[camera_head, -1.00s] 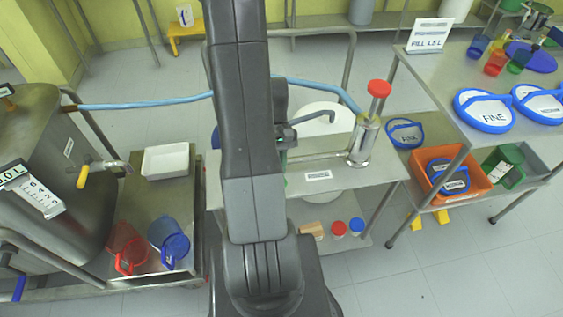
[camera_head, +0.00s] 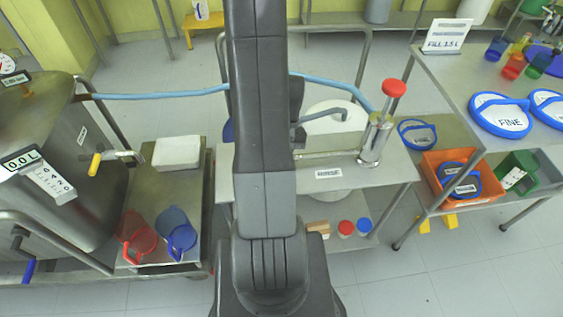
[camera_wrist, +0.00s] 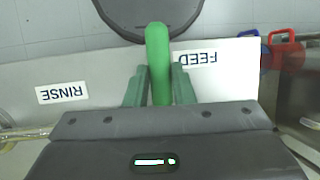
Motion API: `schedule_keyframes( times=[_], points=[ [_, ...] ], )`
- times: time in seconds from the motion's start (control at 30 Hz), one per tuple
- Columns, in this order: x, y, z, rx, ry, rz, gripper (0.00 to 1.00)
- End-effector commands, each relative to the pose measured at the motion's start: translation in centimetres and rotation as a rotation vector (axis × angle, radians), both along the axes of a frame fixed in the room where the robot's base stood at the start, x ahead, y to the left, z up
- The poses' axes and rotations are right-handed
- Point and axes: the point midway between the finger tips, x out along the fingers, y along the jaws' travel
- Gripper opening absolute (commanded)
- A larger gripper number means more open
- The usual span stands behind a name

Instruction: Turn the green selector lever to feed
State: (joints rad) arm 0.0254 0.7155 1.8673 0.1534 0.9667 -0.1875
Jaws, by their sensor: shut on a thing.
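The green selector lever (camera_wrist: 157,48) shows in the wrist view as a rounded bar. My gripper (camera_wrist: 159,82) is shut on it, with one greenish finger on each side. The lever's free end points up in the picture, between two upside-down labels. The RINSE label (camera_wrist: 62,93) lies farther off to the left. In the head view the RINSE label (camera_head: 328,173) shows on the bench edge. My arm hides the lever, the FEED label and my gripper there.
A blue hose (camera_head: 160,96) runs behind my arm. A steel vessel (camera_head: 60,135) stands left, with red (camera_head: 136,238) and blue (camera_head: 176,232) jugs nearby. Floor at front right is clear.

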Motion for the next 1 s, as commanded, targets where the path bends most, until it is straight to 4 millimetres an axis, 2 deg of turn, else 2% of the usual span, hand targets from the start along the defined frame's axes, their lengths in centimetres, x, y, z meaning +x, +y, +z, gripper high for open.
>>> schedule_keyframes(
  times=[0.03, 0.07, 0.17, 0.43, 0.57, 0.67, 1.0],
  points=[
    [0.1, 0.1, 0.1, 0.001, -0.002, -0.004, 0.00],
    [0.1, 0.1, 0.1, 0.001, -0.002, -0.004, 0.24],
    [0.1, 0.0, 0.1, 0.001, -0.002, -0.003, 0.44],
    [0.0, 0.0, 0.0, 0.001, -0.001, -0.001, 0.44],
    [0.4, -0.1, 0.7, 0.001, -0.003, -0.001, 0.44],
    [1.0, -0.3, 2.1, 0.001, -0.005, -0.002, 0.44],
    [4.0, -1.3, 9.1, 0.000, -0.007, -0.001, 0.44]
  ],
)
